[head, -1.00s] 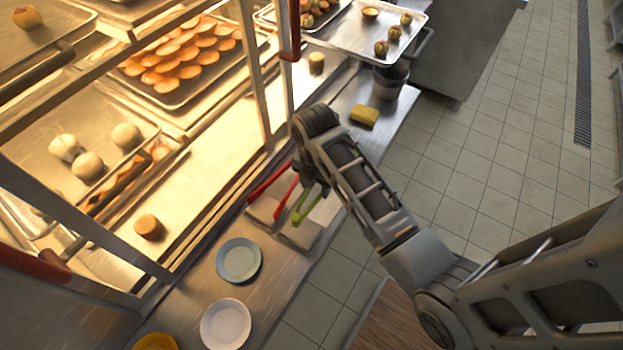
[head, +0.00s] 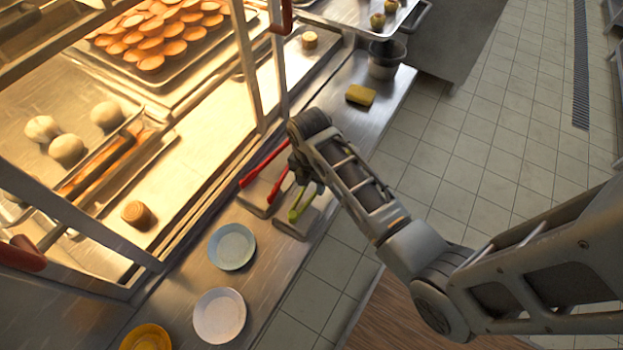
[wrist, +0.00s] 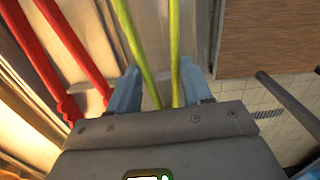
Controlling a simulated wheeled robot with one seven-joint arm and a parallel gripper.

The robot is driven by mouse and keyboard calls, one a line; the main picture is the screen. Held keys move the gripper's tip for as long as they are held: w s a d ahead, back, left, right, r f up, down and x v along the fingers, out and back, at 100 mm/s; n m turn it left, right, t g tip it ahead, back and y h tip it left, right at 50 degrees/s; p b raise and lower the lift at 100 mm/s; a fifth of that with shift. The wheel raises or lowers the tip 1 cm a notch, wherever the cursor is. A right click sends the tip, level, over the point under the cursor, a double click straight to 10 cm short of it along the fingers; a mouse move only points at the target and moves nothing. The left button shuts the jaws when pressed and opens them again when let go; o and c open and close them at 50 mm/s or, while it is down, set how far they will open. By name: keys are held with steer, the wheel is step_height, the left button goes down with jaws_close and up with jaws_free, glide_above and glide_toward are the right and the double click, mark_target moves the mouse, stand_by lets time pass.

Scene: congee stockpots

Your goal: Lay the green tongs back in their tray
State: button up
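The green tongs (head: 299,206) show in the head view at the counter's front edge, over the right-hand small metal tray (head: 293,231). Their lower ends reach down at the tray; I cannot tell whether they touch its floor. In the wrist view the two green arms (wrist: 137,42) run away from between my fingers. In the head view my gripper (head: 307,178) is partly hidden by my wrist.
Red tongs (head: 278,187) lie at the neighbouring left tray (head: 255,207). A blue plate (head: 232,246), a pale plate (head: 219,315) and a yellow dish (head: 147,338) stand nearer. A yellow sponge (head: 360,95) and a metal pot (head: 385,61) are farther along. The glass-framed warming cabinet borders the counter's left.

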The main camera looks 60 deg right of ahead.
steer(key=shift+f, duration=0.25)
steer(key=o, duration=0.6)
steer(key=shift+o, duration=0.2)
step_height(320, 180, up, 8)
stand_by(0.4)
steer(key=shift+a+f, duration=0.1)
steer(key=shift+a, duration=0.05)
